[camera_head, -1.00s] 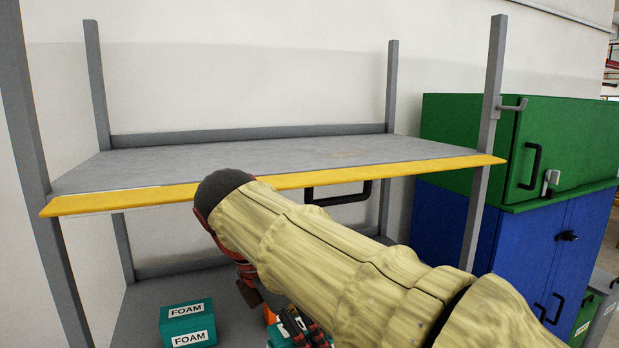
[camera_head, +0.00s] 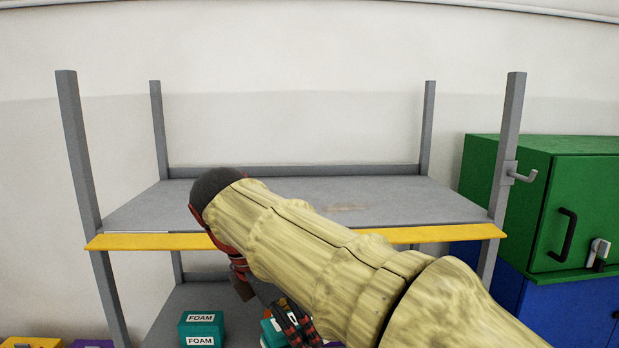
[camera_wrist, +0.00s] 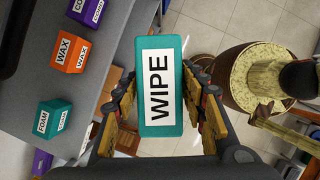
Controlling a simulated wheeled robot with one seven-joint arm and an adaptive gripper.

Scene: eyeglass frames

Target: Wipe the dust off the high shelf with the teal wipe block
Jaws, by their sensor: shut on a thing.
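The high shelf (camera_head: 430,205) is a grey board with a yellow front edge. A faint brownish dust patch (camera_head: 345,208) lies right of its middle, partly bordered by my arm. My gripper (camera_head: 298,328) hangs below the shelf's front edge, low in the head view. In the wrist view my gripper (camera_wrist: 163,112) is shut on the teal wipe block (camera_wrist: 158,60), whose white label reads WIPE. The block sits between both fingers, clear of the shelf. In the head view it is mostly hidden by the fingers and the frame's bottom edge.
A lower shelf (camera_head: 170,312) holds a teal FOAM block (camera_head: 201,328); an orange WAX block (camera_wrist: 70,55) and a purple block (camera_wrist: 85,12) show in the wrist view. Grey posts (camera_head: 80,150) frame the shelf. A hook (camera_head: 520,175) and a green cabinet (camera_head: 520,200) stand right.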

